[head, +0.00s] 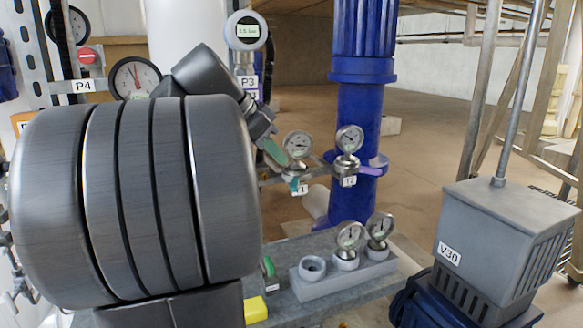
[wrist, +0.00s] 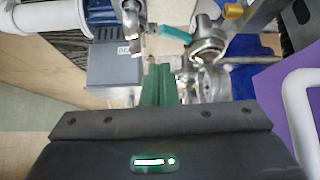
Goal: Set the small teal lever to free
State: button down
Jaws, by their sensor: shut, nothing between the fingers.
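The small teal lever (wrist: 174,34) shows in the wrist view, pointing left from a silver valve fitting (wrist: 207,45). In the head view a short piece of the teal lever (head: 294,184) shows below a gauge, beside a white tag. My gripper (head: 284,158) has green fingers, which are together and empty. In the wrist view my gripper's fingertips (wrist: 160,67) lie just below the lever in the picture, with a small gap showing. I cannot tell the depth between them. My arm hides much of the left in the head view.
A purple lever (head: 377,169) and a gauge (head: 350,138) sit right of the teal lever, near a blue column (head: 357,205). A grey holder (head: 340,280) with gauges stands below. A grey box tagged V30 (head: 500,240) stands right. A white pipe (wrist: 300,105) is close on the wrist view's right.

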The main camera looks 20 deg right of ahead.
jog(key=v, duration=0.5)
jog(key=w+d+f+n+t+p, duration=0.1)
jog(key=w+d+f+n+p, duration=0.1)
jog(key=d+f, duration=0.3)
jog(key=w+d+f+n+t+y+p, duration=0.1)
jog(key=d+f, duration=0.4)
jog(key=d, duration=0.6)
jog(key=shift+w+f+n+t+y+p, duration=0.35)
jog(key=shift+w+n+t, duration=0.5)
jog(key=shift+n, duration=0.55)
jog(key=shift+d, duration=0.1)
